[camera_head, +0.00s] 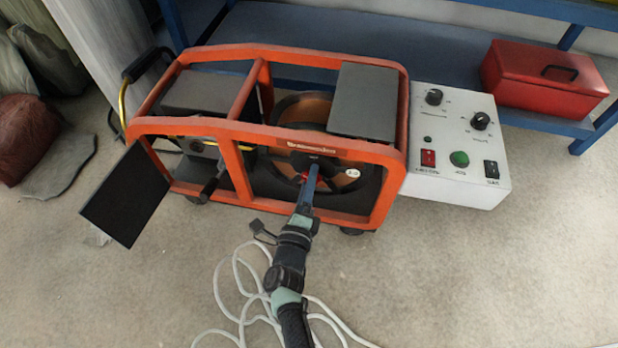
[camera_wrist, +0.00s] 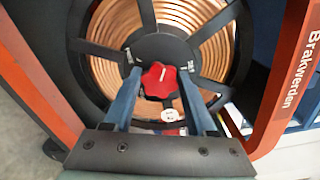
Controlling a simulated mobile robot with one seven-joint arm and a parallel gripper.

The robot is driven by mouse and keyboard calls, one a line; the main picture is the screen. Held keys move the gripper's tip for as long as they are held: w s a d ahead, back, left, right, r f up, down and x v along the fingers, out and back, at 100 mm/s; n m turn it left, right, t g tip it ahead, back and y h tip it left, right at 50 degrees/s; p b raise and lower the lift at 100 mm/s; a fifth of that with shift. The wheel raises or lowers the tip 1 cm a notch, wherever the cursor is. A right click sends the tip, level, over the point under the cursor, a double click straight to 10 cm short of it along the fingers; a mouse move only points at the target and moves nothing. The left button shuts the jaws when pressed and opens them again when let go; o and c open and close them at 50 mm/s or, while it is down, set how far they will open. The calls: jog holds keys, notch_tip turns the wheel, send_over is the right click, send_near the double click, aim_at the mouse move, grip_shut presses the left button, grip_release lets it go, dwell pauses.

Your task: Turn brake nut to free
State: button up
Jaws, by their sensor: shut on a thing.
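The brake nut is a red, lobed knob (camera_wrist: 160,80) with a pale mark on its face, at the hub of a wire spool. The spool (camera_wrist: 200,25) has black spokes and copper-coloured wire. My gripper (camera_wrist: 159,76) reaches in with one blue finger on each side of the nut and is shut on it. In the head view, my gripper (camera_head: 312,170) enters the front of the orange frame (camera_head: 245,92) that houses the spool. Only a small red part of the nut (camera_head: 303,177) shows there, the rest hidden by the fingers.
A white control box (camera_head: 458,150) with knobs and buttons adjoins the frame's right side. A black panel (camera_head: 125,195) sticks out at left. Pale cable (camera_head: 240,300) lies looped on the floor under my arm. A red toolbox (camera_head: 543,80) sits on the blue shelf behind. Floor at front right is clear.

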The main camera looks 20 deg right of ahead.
jog(key=shift+s+f+n+p, duration=0.1)
jog(key=shift+n+p, duration=0.6)
jog(key=shift+n, duration=2.95)
jog(key=shift+f+n+p, duration=0.1)
jog(key=shift+n+p, duration=0.55)
jog(key=shift+n, duration=3)
jog(key=o, duration=1.4)
jog(key=shift+c, duration=0.2)
jog(key=p+v, duration=0.6)
jog(key=v, duration=0.6)
jog(key=shift+s+a, duration=0.2)
jog(key=shift+s, duration=0.15)
